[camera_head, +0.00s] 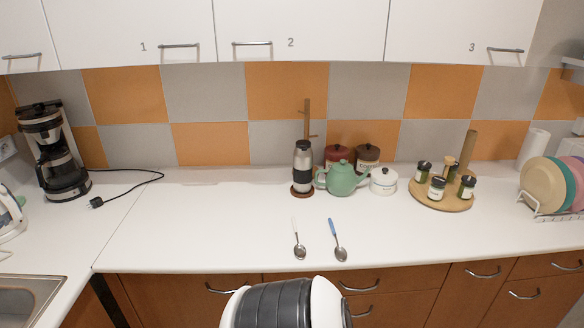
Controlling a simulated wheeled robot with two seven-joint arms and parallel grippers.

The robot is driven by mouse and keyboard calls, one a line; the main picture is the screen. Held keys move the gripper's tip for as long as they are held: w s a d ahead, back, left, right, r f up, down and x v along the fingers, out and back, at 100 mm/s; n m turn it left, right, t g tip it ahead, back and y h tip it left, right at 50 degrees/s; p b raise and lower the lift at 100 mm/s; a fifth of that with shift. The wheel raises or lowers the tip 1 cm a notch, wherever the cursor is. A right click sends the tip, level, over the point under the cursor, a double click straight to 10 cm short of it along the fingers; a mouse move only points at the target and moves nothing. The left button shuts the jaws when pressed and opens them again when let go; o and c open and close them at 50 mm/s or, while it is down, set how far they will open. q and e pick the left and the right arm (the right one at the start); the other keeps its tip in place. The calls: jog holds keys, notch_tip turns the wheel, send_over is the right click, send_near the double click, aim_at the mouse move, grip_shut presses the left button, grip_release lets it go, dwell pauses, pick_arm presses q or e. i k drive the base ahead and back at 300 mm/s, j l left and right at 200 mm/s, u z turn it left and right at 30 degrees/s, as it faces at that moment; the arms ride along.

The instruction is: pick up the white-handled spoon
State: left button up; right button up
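The white-handled spoon (299,246) lies on the white counter near its front edge, handle toward the back wall and bowl toward me. A blue-handled spoon (338,244) lies close to its right, pointing nearly the same way. The two spoons are apart. Neither of my grippers is in the head view.
The counter (200,225) is clear left of the spoons. Behind them stand a steel tumbler (302,168), a green teapot (342,179) and a white lidded pot (383,181). A round wooden tray (431,201) with jars is to the right. A coffee maker (55,160) stands left.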

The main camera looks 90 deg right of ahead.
aim_at(299, 250)
jog(key=z, duration=2.8)
jog(key=u, duration=3.8)
jog(key=z, duration=3.6)
jog(key=i+j+z, duration=0.2)
